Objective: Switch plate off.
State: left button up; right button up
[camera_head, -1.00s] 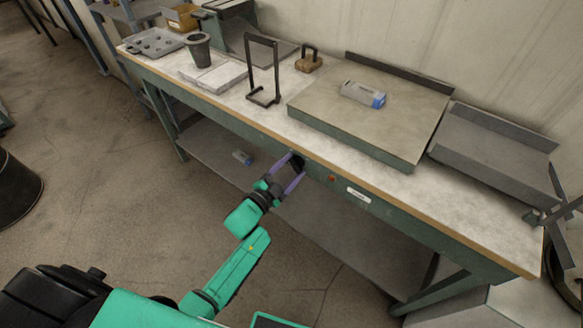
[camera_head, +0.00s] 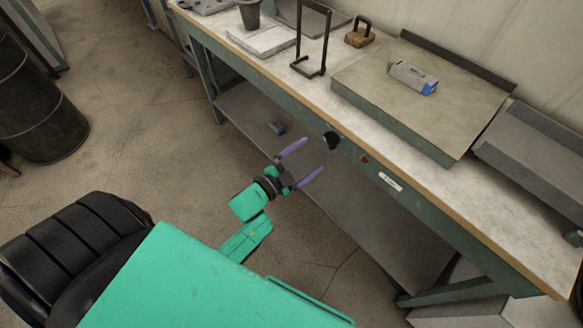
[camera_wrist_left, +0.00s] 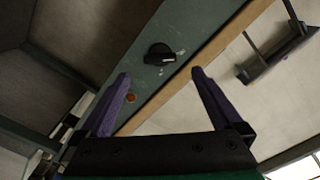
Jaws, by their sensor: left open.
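A black rotary knob (camera_head: 332,140) sits on the green front rail of the workbench, beside a small red indicator (camera_head: 365,160). In the left wrist view the knob (camera_wrist_left: 159,54) is ahead of the fingertips, with the red indicator (camera_wrist_left: 130,97) near the left finger. My left gripper (camera_head: 315,156) is open and empty, its purple fingers apart and short of the knob, not touching it. A flat plate (camera_head: 420,105) with a green front edge lies on the bench above the knob. My right gripper is not in view.
A grey and blue block (camera_head: 412,77) lies on the plate. A black upright frame (camera_head: 312,40) and a brown handled block (camera_head: 359,35) stand to its left. A grey tray (camera_head: 535,145) is at right. The floor left of the bench is open, with a dark barrel (camera_head: 38,115).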

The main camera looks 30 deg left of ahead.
pick_arm(q)
jog(key=v, duration=0.7)
jog(key=shift+s, duration=0.2)
jog(key=s+a+f+n+g+y, duration=0.2)
jog(key=s+f+n+g+y, duration=0.15)
jog(key=f, duration=0.85)
jog(key=s+a+f+n+g+y, duration=0.2)
jog(key=s+a+f+n+g, duration=0.15)
jog(key=f, duration=0.85)
jog(key=s+f+n+g, duration=0.2)
jog(key=s+f+g, duration=0.2)
jog(key=s+f, duration=0.3)
jog(key=s+a+f+n+g+y, duration=0.1)
jog(key=s+f+g, duration=0.3)
jog(key=s, duration=1.1)
notch_tip(320, 180, down, 4)
jog(key=shift+a+r+n+g, duration=0.1)
jog(key=shift+a+n+g, duration=0.05)
jog(key=shift+n+g, duration=0.2)
